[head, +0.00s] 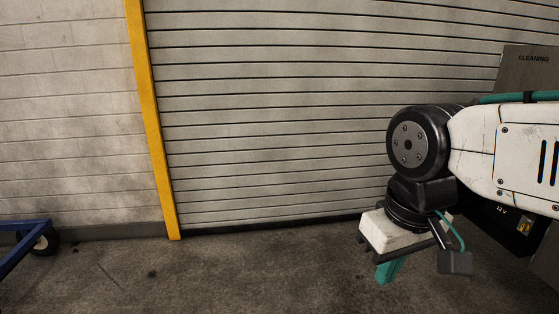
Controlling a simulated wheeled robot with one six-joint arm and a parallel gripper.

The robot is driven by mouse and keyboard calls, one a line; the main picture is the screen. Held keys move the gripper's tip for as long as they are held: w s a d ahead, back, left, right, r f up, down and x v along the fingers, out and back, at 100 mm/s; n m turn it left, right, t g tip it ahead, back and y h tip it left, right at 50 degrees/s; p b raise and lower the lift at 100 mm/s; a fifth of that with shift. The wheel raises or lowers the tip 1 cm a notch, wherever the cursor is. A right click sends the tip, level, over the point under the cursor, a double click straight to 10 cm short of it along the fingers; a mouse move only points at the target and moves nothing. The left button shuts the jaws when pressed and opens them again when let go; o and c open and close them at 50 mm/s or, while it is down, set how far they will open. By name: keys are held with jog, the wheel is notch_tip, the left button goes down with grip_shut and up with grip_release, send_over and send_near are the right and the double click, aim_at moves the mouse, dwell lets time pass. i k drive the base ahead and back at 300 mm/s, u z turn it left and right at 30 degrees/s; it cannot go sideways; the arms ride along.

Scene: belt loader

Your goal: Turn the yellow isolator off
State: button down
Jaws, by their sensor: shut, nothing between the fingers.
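My gripper (388,271) is in the head view, right of centre and low, pointing down above the concrete floor. Its teal fingers are shut with nothing between them. No yellow isolator can be made out in this view. Behind my arm at the right, a dark box (508,229) marked "12 V" is partly hidden. It bears a small yellow patch (525,228), too small to tell what it is.
A grey roller shutter (290,110) with a yellow post (152,120) on its left stands ahead. A grey panel marked "CLEANING" (530,75) is at the upper right. A blue wheeled frame (22,240) is at the left edge. The floor (230,275) between is clear.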

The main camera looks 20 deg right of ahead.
aim_at(526, 227)
jog(key=z, duration=0.85)
jog(key=i, duration=0.85)
jog(key=z, duration=1.65)
jog(key=i, duration=1.4)
jog(key=u, duration=0.35)
